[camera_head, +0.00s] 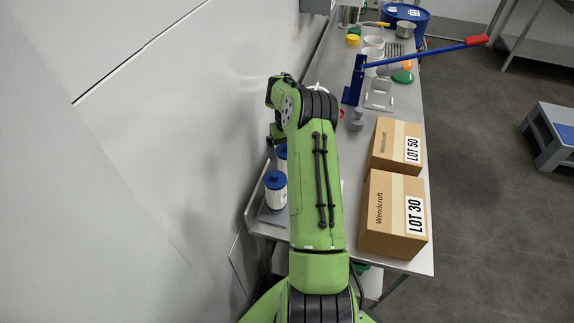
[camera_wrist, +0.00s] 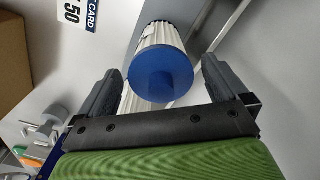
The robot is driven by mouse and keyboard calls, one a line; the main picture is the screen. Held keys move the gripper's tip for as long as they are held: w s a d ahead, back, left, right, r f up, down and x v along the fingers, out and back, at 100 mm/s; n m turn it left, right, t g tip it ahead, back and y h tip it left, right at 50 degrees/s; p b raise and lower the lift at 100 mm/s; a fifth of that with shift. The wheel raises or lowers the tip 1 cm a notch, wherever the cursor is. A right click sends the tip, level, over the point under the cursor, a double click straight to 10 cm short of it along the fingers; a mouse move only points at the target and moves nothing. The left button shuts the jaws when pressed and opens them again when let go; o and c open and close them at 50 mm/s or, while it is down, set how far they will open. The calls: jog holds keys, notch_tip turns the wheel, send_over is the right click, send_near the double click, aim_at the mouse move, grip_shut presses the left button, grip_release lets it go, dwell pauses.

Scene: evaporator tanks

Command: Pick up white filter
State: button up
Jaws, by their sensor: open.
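A white pleated filter with a blue end cap (camera_wrist: 160,72) shows in the wrist view, between and just beyond the fingertips of my gripper (camera_wrist: 160,85). My gripper is open, with one finger on each side of the filter's blue cap. I cannot tell whether either finger touches it. In the head view a white filter with a blue top (camera_head: 275,190) stands upright at the left edge of the bench, beside my green arm. A second blue top (camera_head: 281,152) shows behind it, partly hidden by my arm. The gripper itself is hidden in the head view.
Two cardboard boxes, LOT 30 (camera_head: 394,216) and LOT 50 (camera_head: 397,146), stand on the metal bench (camera_head: 419,258) right of my arm. A blue lever press with a red handle (camera_head: 477,40) stands farther back. A wall (camera_head: 190,130) runs close along the left.

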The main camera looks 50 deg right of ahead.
jog(key=shift+w+f, duration=0.1)
jog(key=shift+f, duration=0.7)
jog(key=shift+r, duration=0.1)
jog(key=shift+c, duration=0.5)
jog(key=c, duration=1.5)
